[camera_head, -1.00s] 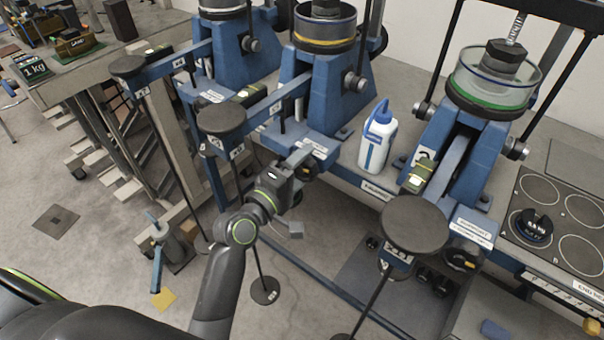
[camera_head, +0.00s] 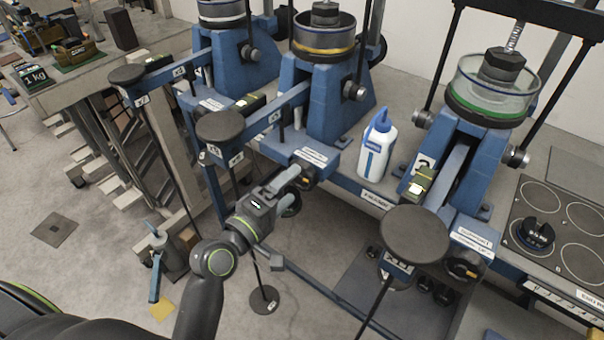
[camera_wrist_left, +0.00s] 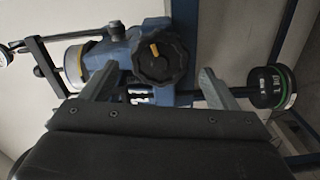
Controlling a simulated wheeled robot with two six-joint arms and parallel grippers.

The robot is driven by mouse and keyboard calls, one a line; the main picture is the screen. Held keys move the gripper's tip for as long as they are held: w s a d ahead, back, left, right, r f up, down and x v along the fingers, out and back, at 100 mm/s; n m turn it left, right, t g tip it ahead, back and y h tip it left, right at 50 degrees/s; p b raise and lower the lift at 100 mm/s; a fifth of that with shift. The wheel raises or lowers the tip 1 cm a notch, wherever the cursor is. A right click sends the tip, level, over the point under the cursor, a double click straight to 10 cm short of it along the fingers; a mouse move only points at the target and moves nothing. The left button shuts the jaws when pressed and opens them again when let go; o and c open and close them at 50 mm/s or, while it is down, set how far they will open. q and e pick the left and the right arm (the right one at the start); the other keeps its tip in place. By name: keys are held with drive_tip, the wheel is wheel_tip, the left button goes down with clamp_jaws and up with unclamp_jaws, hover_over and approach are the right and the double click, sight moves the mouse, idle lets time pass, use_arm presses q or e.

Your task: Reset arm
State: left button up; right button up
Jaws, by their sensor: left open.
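My left gripper (camera_head: 286,190) is open and empty, low in front of the middle blue lever frame (camera_head: 315,105). A black knob with an orange mark (camera_head: 308,177) sits on the front of that frame, just beyond the fingertips. In the left wrist view the same knob (camera_wrist_left: 160,58) shows beyond and between the two spread fingers (camera_wrist_left: 158,88), apart from them. The middle lever arm (camera_head: 262,112) slopes to a round dark pad (camera_head: 220,126) at its left end. My right gripper is not in view.
A white bottle with a blue cap (camera_head: 376,150) stands right of the middle frame. The right lever frame (camera_head: 460,165) has a large dark pad (camera_head: 414,233). A black weight with a green ring (camera_wrist_left: 272,88) is right of the fingers in the wrist view. A hob (camera_head: 560,215) lies far right.

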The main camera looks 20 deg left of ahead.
use_arm(q)
drive_tip(key=shift+s+a, duration=0.15)
drive_tip(key=shift+s, duration=0.25)
drive_tip(key=s+a+f+m+g+y, duration=0.35)
drive_tip(key=s+f+m+g, duration=0.35)
drive_tip(key=s+f, duration=0.35)
drive_tip(key=s+a+f+m+g+y, duration=0.2)
drive_tip(key=s+a+f+g, duration=0.1)
drive_tip(key=s+a, duration=0.3)
drive_tip(key=s+a+f+m+g+y, duration=0.2)
drive_tip(key=s+a+m+g+y, duration=0.15)
drive_tip(key=s, duration=0.35)
wheel_tip(320, 180, down, 22)
drive_tip(key=a+n+g+h+p, duration=0.1)
drive_tip(key=a+p, duration=0.1)
drive_tip(key=p, duration=0.1)
drive_tip(key=s+d+f+g+p, duration=0.1)
drive_tip(key=s+f+p, duration=0.1)
drive_tip(key=s+f, duration=1.1)
drive_tip(key=shift+s+d+h+p, duration=0.35)
drive_tip(key=shift+s+h+p, duration=0.05)
drive_tip(key=shift+s, duration=0.7)
